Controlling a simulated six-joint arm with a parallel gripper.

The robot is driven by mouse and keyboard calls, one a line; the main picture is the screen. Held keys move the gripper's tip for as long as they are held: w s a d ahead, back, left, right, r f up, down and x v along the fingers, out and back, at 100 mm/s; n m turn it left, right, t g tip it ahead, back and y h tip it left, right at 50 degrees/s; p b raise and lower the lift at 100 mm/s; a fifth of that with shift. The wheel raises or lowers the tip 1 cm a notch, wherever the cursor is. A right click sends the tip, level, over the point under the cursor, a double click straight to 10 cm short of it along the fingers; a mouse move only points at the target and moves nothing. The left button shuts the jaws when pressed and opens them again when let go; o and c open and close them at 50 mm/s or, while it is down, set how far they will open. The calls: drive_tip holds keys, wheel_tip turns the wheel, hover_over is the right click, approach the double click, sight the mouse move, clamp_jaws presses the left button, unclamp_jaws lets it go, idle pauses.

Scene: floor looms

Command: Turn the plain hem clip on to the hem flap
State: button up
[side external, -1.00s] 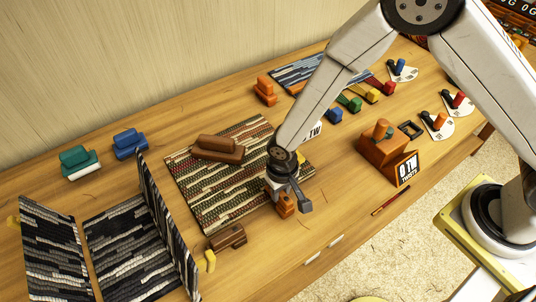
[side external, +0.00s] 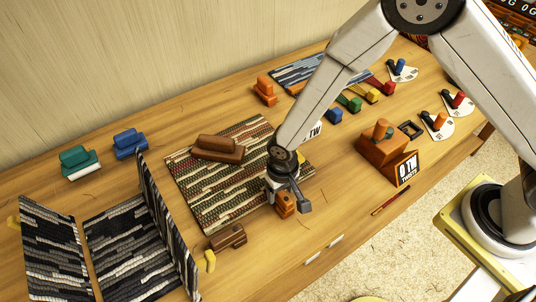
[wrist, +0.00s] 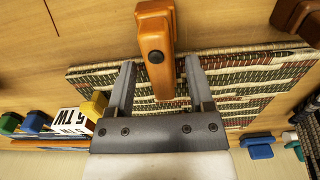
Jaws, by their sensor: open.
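An orange-brown wooden clip (side external: 284,206) with a dark round pin stands at the near edge of the striped woven mat (side external: 215,184). In the wrist view the clip (wrist: 155,45) reaches from bare table to over the mat's edge (wrist: 240,68). My gripper (wrist: 160,64) is open, its two fingers on either side of the clip, with gaps between. In the side view my gripper (side external: 288,194) is right above the clip and hides part of it. A darker brown clip (side external: 228,237) lies at the mat's near left corner. I cannot tell the hem flap apart from the mat's edge.
A brown block (side external: 218,149) lies on the mat. A dark folded woven panel (side external: 155,210) stands upright at left. An orange box with a sign (side external: 385,150) is at right. Teal (side external: 76,158) and blue (side external: 130,143) blocks stand behind. The table in front is mostly clear.

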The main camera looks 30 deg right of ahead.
sight(281, 192)
drive_tip(key=shift+r, duration=0.1)
drive_tip(key=shift+r, duration=3.8)
drive_tip(key=s+d+r+t, duration=0.1)
drive_tip(key=s+d+r, duration=0.1)
drive_tip(key=d, duration=0.5)
drive_tip(key=s+d+r, duration=0.2)
drive_tip(key=d+r, duration=0.3)
drive_tip(key=d, duration=0.2)
drive_tip(key=s+d+r+t, duration=0.1)
drive_tip(key=s+d+r, duration=0.1)
drive_tip(key=d, duration=0.5)
drive_tip(key=shift+s+r+t, duration=0.3)
drive_tip(key=shift+s+r, duration=0.05)
drive_tip(key=shift+r, duration=0.4)
